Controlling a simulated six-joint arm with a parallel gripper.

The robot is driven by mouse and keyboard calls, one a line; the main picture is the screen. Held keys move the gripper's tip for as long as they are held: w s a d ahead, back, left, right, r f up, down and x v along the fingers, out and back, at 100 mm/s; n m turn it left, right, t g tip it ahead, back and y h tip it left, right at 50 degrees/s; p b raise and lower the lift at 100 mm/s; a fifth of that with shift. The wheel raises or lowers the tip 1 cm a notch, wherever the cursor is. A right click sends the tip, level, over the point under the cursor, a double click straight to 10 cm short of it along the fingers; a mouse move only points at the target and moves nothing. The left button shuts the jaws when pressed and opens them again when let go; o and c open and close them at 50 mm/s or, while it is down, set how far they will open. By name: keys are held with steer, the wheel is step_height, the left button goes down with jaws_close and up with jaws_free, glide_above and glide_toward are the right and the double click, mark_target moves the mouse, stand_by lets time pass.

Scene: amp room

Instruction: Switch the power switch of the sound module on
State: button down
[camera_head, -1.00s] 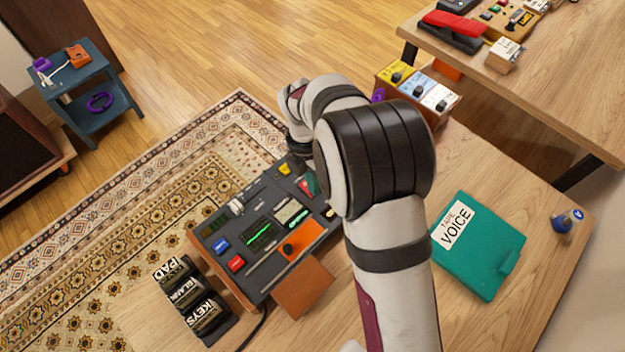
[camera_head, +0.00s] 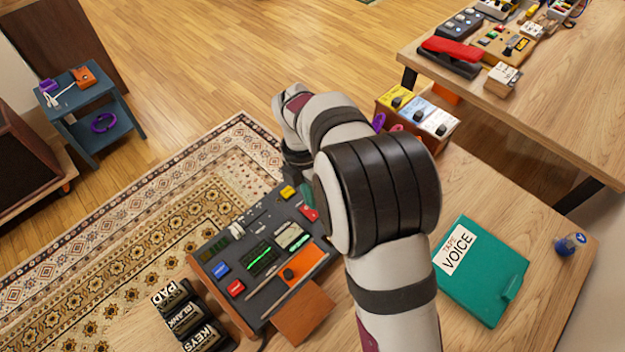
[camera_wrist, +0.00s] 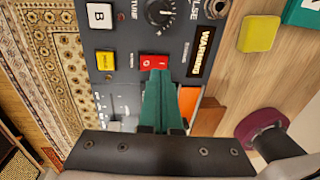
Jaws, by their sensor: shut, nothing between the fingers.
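The sound module (camera_head: 233,262) is a dark panel with wooden sides on the desk, partly covered by my arm in the head view. The switch's position is unclear. In the head view the fingers are largely hidden behind my arm.
A teal "TAPE VOICE" case (camera_head: 482,270) lies to the right. Black labelled pedals (camera_head: 190,318) stand at lower left. Small coloured boxes (camera_head: 433,118) stand behind my arm.

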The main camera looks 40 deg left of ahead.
mark_target(316, 216)
step_height(316, 216, up, 11)
steer(key=d, duration=0.1)
steer(key=shift+d, duration=0.15)
steer(key=w+d+r+m+y, duration=0.1)
steer(key=d+r+m, duration=0.2)
steer(key=d+m, duration=0.55)
steer(key=w+d+r+m, duration=0.1)
steer(key=d+r+m, duration=0.1)
steer(key=d+m, duration=0.7)
steer(key=s+d+f+m+y, duration=0.1)
steer(key=s+d+m, duration=0.5)
steer(key=m, duration=0.6)
steer(key=s+d+f+m+y, duration=0.1)
steer(key=s+d+f+m, duration=0.1)
steer(key=s+d+m, duration=0.4)
steer(key=d+m, duration=0.3)
steer(key=m, duration=0.3)
steer(key=shift+d+f, duration=0.2)
steer(key=shift+d, duration=0.1)
